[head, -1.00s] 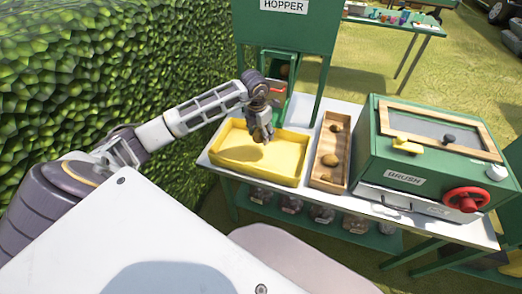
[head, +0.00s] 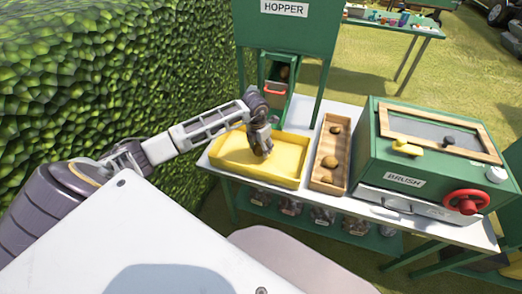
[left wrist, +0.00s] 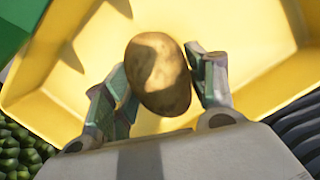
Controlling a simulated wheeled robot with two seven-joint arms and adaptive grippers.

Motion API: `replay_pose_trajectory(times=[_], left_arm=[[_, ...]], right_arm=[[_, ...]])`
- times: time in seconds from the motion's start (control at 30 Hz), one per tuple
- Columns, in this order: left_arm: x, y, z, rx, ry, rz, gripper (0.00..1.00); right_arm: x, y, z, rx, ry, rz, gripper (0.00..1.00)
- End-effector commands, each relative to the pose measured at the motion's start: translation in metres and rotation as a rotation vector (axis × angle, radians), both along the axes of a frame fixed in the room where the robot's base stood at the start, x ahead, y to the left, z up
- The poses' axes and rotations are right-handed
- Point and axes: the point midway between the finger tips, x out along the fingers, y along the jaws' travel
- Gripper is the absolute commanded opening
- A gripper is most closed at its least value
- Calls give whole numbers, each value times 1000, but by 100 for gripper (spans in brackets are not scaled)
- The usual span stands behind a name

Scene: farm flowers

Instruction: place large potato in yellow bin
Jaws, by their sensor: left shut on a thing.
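My left gripper (head: 262,150) reaches down over the yellow bin (head: 225,155) on the white table. In the left wrist view, the left gripper (left wrist: 163,88) is shut on a brown potato (left wrist: 158,72), with one finger on each side of it. The yellow bin (left wrist: 245,35) fills the background there, behind the potato. The potato is within the bin's outline; I cannot tell whether it touches the bin floor. In the head view the gripper mostly hides the potato. My right gripper does not show.
A wooden tray (head: 317,178) with several potatoes stands right of the bin. The green brush machine (head: 420,155) with a red wheel (head: 466,201) stands further right. The green hopper (head: 285,45) rises behind the bin. A hedge (head: 110,70) borders the left.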

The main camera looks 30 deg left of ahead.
Motion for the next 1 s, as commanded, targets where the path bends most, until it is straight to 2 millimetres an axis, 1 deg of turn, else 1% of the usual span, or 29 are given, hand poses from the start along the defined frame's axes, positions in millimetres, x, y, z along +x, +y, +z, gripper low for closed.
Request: replay_pose_trajectory(times=[0.1, 0.2, 0.67, 0.7, 0.87, 1.0], left_arm=[[0, -1, -13, -2, 0, 1, 26], [0, 0, -19, 0, -1, 1, 26], [1, 0, -24, 0, -2, 0, 26], [0, 0, -24, 0, -1, 0, 58], [0, 0, -24, 0, -1, 0, 78], [0, 0, -24, -1, -1, 0, 79]], right_arm=[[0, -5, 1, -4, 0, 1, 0], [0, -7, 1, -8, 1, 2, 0], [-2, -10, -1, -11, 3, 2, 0], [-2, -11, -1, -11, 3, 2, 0], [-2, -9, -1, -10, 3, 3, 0], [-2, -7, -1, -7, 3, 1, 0]])
